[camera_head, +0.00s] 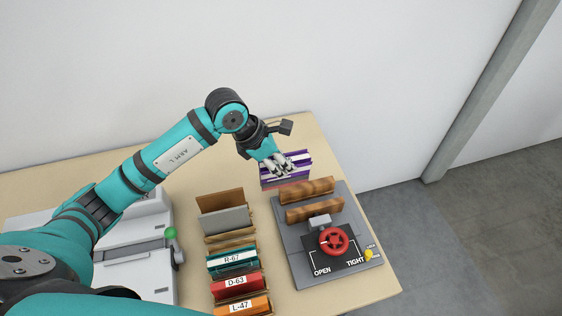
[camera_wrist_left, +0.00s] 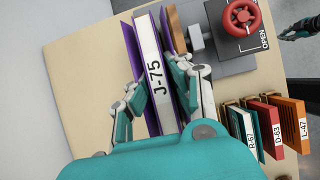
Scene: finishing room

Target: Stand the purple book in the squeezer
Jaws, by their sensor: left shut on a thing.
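The purple book (camera_head: 298,158) is held by my left gripper (camera_head: 279,168) beyond the far end of the squeezer. My right gripper (camera_wrist_left: 287,36) shows only small at the wrist view's right edge.
A row of upright books, teal R-67 (camera_head: 232,259), red D-63 (camera_head: 238,286) and orange L-47 (camera_head: 241,305), stands left of the squeezer. A brown and grey holder (camera_head: 222,214) is behind them. A pale machine (camera_head: 140,262) sits further left. A wall runs behind the table.

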